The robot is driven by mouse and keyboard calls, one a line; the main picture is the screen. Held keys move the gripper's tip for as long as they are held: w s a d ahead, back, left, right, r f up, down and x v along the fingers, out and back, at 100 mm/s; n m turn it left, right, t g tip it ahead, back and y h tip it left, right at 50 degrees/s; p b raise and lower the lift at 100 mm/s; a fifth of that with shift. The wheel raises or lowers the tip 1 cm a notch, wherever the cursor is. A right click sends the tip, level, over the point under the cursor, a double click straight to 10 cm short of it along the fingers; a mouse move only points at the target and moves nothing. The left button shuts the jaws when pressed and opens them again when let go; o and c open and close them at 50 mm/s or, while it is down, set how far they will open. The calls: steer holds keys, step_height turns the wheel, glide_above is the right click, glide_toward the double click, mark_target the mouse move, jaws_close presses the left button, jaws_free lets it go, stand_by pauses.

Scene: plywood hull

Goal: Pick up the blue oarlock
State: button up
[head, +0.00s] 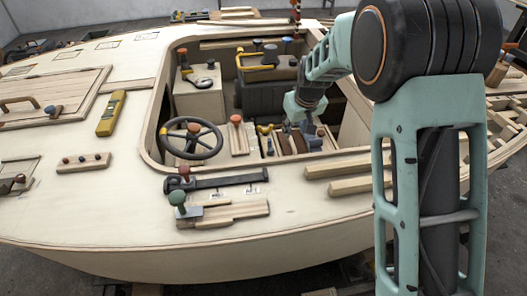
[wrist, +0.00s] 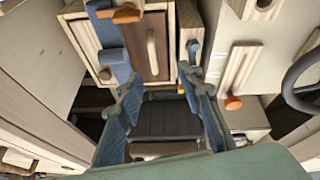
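My gripper (wrist: 158,88) is open, its two blue-grey fingers spread apart with nothing held between them. In the head view my gripper (head: 308,124) hangs down inside the cockpit, to the right of the steering wheel. A blue piece (wrist: 106,32) lies past my left fingertip in the wrist view, beside a brown panel. Another blue piece (wrist: 194,48) shows past the right fingertip. I cannot tell which of them, if either, is the blue oarlock, since the fingers and the close view hide their full shape. In the head view my arm covers part of this spot.
The steering wheel (head: 192,138) and an orange-knobbed board (head: 237,136) stand left of my gripper. The cockpit rim (head: 160,104) surrounds it. Wooden strips (head: 345,186) lie on the deck at the right. A brown panel with a handle (wrist: 152,54) is ahead.

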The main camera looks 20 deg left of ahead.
glide_toward(273, 149)
steer(key=w, duration=0.1)
steer(key=shift+g+y, duration=0.3)
steer(key=b+x, duration=0.1)
steer(key=x, duration=0.4)
steer(key=b+x, duration=0.1)
steer(key=x, duration=0.4)
steer(key=shift+s+d+f+b, duration=0.2)
steer(key=shift+b, duration=0.1)
steer(key=shift+w+a+f, duration=0.15)
steer(key=shift+f, duration=0.15)
steer(key=shift+c, duration=0.4)
jaws_close()
